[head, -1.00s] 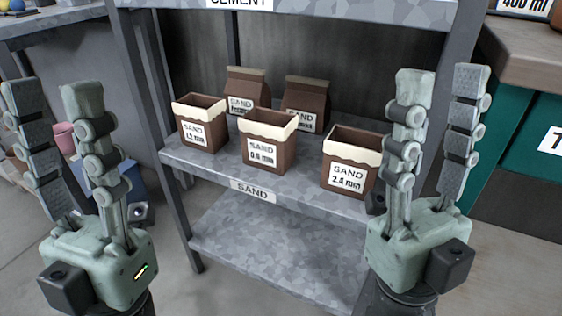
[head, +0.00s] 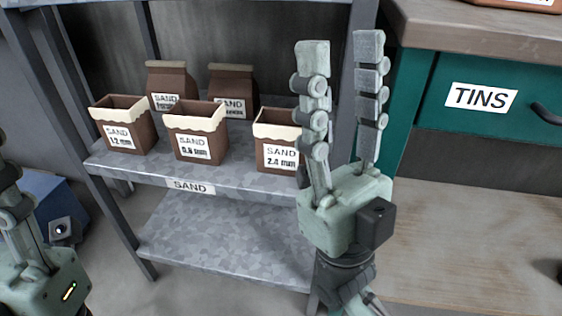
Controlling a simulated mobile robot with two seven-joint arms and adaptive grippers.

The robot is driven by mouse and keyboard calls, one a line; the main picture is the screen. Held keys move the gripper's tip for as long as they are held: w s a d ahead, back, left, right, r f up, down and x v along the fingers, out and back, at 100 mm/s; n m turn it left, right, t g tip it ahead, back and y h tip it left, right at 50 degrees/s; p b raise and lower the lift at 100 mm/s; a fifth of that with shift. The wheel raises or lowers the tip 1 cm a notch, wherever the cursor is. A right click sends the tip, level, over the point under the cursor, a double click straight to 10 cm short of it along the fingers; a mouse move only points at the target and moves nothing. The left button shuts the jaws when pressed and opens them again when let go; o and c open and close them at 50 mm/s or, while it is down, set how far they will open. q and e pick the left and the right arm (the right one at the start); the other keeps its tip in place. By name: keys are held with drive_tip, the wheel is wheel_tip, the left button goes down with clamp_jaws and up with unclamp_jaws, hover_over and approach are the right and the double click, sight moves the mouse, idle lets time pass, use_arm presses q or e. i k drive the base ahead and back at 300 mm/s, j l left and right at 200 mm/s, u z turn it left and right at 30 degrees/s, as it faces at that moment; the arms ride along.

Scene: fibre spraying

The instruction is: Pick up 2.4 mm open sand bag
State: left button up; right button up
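The open 2.4 mm sand bag (head: 272,157) is a brown bag with a cream rim and a white label, upright on the shelf marked SAND. It is the rightmost bag in the front row. My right gripper (head: 341,55) stands upright in front of the shelf's right post, its two fingers apart and nothing between them. Its left finger overlaps the bag's right edge in the picture and hides part of it. My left gripper is at the left edge, largely cut off by the frame, with its fingertips out of sight.
Open 1.2 mm (head: 128,140) and 0.6 mm (head: 196,146) sand bags stand to the left. Two closed bags (head: 171,82) (head: 232,84) stand behind. The lower shelf (head: 215,235) is empty. A teal cabinet with a TINS drawer (head: 490,97) is at the right.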

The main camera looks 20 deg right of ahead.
sight(276, 132)
drive_tip(key=j+z, duration=0.25)
drive_tip(key=j, duration=0.65)
drive_tip(key=j+z, duration=0.3)
drive_tip(key=j, duration=0.6)
